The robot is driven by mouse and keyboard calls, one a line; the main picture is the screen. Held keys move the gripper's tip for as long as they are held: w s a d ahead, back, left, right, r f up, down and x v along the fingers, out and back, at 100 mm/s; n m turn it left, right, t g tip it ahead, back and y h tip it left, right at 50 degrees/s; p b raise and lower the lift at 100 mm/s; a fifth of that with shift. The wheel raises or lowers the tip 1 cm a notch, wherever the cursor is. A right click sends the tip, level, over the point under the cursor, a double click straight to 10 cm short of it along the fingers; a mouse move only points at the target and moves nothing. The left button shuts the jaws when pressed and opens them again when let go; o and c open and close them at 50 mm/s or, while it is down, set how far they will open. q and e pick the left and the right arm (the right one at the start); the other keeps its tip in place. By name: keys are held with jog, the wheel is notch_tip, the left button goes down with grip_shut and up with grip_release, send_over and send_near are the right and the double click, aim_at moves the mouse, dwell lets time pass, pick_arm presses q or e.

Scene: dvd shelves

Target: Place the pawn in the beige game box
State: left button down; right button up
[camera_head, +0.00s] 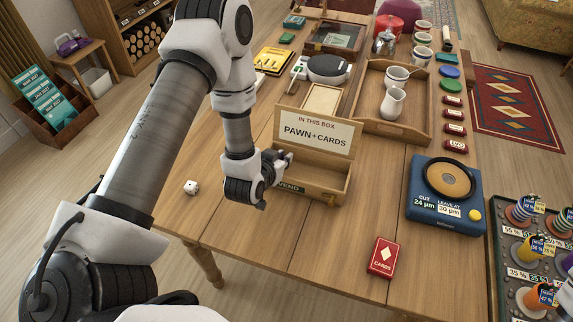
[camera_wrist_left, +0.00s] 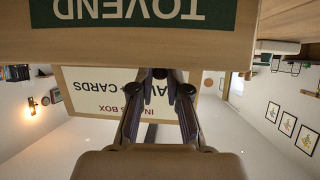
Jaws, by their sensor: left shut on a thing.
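The beige game box (camera_head: 325,193) stands open on the table, its raised lid reading "IN THIS BOX PAWN + CARDS". My left gripper (camera_head: 284,163) is at the box's left end, reaching over the front wall, with its fingers shut. In the left wrist view the fingers (camera_wrist_left: 156,80) come together at the upper edge of the box front (camera_wrist_left: 270,30), against the lid sign (camera_wrist_left: 90,90). A red card pack (camera_head: 384,258) lies on the table right of the box.
A blue scale-like device (camera_head: 444,200) sits to the right. A wooden tray (camera_head: 424,128) with a cup and jug is behind the box. The front middle of the table is clear.

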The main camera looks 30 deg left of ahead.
pick_arm(q)
notch_tip(320, 180, down, 2)
jog(key=shift+d+f, duration=0.15)
jog(key=shift+f, duration=0.1)
